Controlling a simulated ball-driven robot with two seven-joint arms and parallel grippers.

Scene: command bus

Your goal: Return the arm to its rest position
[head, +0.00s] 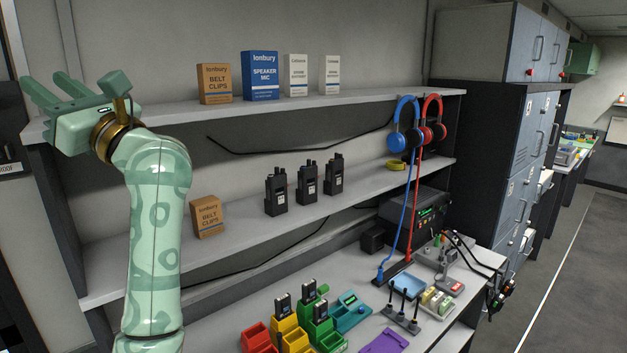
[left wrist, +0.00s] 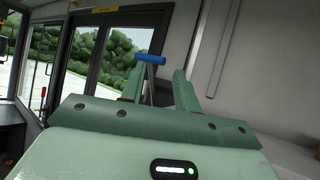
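My left arm (head: 157,220) is pale green with darker ring patterns and rises at the left of the head view. Its gripper (head: 46,84) is level with the upper shelf's left end, fingers pointing to the upper left. In the left wrist view the two green fingers (left wrist: 160,82) stand apart, and I see nothing clamped between them. A blue bar on a thin grey stem (left wrist: 150,59) shows between and beyond the fingertips; what it belongs to is unclear. My right gripper is in neither view.
The upper shelf (head: 180,114) holds several boxes and stands close to my left gripper and forearm. The middle shelf (head: 130,262) holds radios and a box. Blue and red headsets (head: 406,125) hang at the right. A glazed door (left wrist: 110,55) shows past the gripper.

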